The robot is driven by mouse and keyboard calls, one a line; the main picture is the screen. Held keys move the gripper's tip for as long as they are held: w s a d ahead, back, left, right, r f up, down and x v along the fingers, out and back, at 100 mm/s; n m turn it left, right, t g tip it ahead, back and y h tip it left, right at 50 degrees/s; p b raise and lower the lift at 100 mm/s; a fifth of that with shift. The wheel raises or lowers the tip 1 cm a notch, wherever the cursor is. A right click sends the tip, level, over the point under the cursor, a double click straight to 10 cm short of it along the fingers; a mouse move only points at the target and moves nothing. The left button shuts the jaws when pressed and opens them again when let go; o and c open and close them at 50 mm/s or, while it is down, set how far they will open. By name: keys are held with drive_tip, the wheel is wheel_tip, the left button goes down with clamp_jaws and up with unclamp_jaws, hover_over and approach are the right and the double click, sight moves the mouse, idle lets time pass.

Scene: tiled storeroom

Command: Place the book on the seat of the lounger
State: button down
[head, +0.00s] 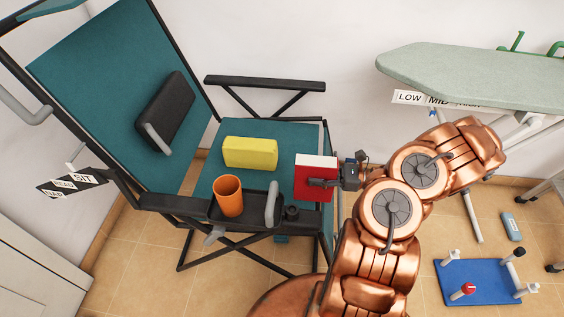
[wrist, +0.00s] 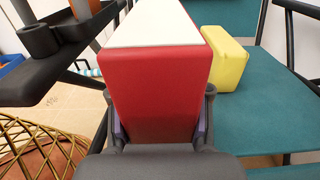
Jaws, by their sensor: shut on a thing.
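The red book with white pages (head: 315,178) is in my gripper (head: 325,184), at the front right edge of the lounger's seat in the head view. In the wrist view the book (wrist: 155,85) fills the middle, with the fingers shut on its two sides. The lounger (head: 110,80) has a teal back and a teal seat (head: 215,165); the seat also shows in the wrist view (wrist: 270,120). A yellow block (head: 250,152) lies on the seat, and in the wrist view it is right of the book (wrist: 230,62). I cannot tell whether the book touches the seat.
A black side tray (head: 262,208) on the lounger's near side holds an orange cup (head: 228,196). A black armrest (head: 265,84) runs along the far side. An ironing board (head: 480,75) stands at right. A blue board with pegs (head: 480,283) lies on the floor.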

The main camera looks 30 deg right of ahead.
drive_tip(key=w+a+f+b, duration=0.1)
drive_tip(key=w+f, duration=0.1)
drive_tip(key=w, duration=0.4)
drive_tip(key=w+a+f, duration=0.1)
drive_tip(key=w+f, duration=0.1)
drive_tip(key=w, duration=0.4)
drive_tip(key=shift+w+a+f+b, duration=0.15)
drive_tip(key=shift+w+f+b, duration=0.2)
drive_tip(key=shift+c, duration=2)
unclamp_jaws()
drive_tip(key=shift+f, duration=0.1)
drive_tip(key=p+v, duration=0.1)
drive_tip(key=v, duration=1.1)
